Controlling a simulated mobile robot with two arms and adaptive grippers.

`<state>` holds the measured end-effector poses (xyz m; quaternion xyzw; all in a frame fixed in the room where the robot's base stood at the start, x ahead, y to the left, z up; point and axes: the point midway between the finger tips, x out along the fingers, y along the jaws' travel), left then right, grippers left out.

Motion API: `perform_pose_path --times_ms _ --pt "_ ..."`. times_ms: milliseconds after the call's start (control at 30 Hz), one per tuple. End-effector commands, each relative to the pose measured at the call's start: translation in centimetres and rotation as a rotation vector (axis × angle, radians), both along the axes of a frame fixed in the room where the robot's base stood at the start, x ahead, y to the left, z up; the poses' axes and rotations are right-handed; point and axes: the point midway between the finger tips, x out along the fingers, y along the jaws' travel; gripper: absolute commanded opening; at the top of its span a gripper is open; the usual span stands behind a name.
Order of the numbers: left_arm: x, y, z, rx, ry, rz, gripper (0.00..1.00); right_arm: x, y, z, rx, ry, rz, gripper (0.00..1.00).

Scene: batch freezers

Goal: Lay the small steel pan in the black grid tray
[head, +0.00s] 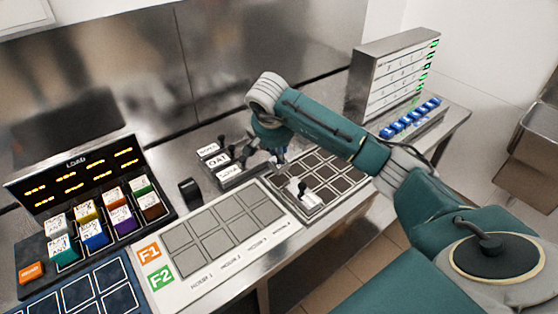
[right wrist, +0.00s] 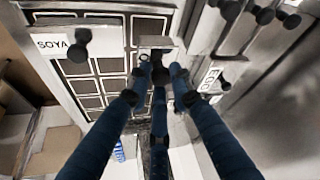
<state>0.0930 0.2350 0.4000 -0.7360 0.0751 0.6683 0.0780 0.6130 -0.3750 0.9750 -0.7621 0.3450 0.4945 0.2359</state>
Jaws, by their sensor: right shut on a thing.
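The black grid tray (head: 345,196) lies on the counter right of centre, with dark square cells in a pale frame. Its cells also show in the right wrist view (right wrist: 112,66). My right gripper (head: 279,160) is low at the tray's left back edge, fingers pointing down. In the right wrist view its fingers (right wrist: 160,75) close on a small grey steel piece, the small steel pan (right wrist: 152,43), mostly hidden by the fingertips. I cannot tell whether the pan touches the tray. My left gripper is not in view.
A white-labelled piece with a black knob (head: 300,189) stands on the tray's near left part. A rack of labelled black-knobbed handles (head: 222,168) is left of the gripper. A grey grid panel (head: 225,236), coloured blocks (head: 92,232) and blue blocks (head: 410,118) are further out.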

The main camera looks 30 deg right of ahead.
Motion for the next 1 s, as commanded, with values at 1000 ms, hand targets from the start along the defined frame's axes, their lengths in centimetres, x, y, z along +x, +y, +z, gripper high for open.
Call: perform_pose_path --times_ms 1000 --pt "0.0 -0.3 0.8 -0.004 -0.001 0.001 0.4 0.0 0.0 -4.9 0.001 -0.001 0.0 0.4"
